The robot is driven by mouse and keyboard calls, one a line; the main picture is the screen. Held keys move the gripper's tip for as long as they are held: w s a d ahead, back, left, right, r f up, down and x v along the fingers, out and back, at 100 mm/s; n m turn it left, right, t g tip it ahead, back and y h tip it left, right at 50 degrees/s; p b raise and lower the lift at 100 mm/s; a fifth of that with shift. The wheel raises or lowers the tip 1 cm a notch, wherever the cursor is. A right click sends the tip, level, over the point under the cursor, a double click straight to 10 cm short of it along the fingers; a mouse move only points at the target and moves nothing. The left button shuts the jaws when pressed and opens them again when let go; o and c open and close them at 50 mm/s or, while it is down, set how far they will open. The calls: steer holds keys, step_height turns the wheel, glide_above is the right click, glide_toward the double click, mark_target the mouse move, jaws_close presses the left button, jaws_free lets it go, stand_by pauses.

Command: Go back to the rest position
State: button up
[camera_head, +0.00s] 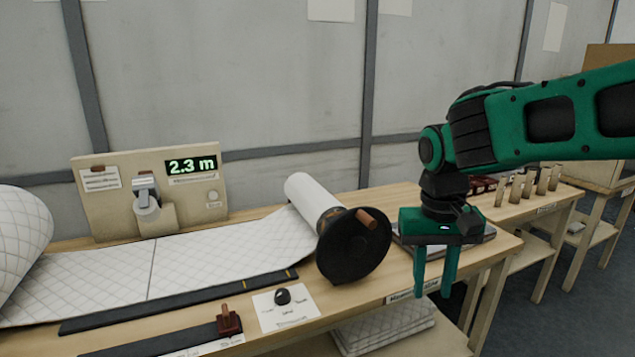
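My gripper (435,275) points down at the front right edge of the near table, on the end of my green and black arm (540,120). Its two green fingers are apart with nothing between them. The wadding roll (310,197) lies to its left, on a winder with a black disc (354,246) and a brown crank handle (367,218). A quilted white sheet (200,262) runs flat from it to the left across the table. My gripper does not touch the winder.
A board with a display reading 2.3 m (192,166) stands at the back. A black knob on a white card (283,297) and a dark red-brown block (229,322) lie at the front. Folded wadding (385,328) is on the lower shelf. Several small rolls (528,187) stand on the right table.

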steer(key=s+d+f+m, duration=0.2)
steer(key=s+d+f, duration=0.1)
steer(key=s+d, duration=0.6)
steer(key=s+d+f+m+y, duration=0.1)
steer(key=s+d+f+m, duration=0.2)
steer(key=s+d, duration=0.7)
steer(key=shift+s+d, duration=0.2)
steer(key=shift+d, duration=0.3)
steer(key=shift+w+f, duration=0.25)
steer(key=shift+w, duration=0.35)
steer(key=shift+o, duration=0.2)
stand_by(1.3)
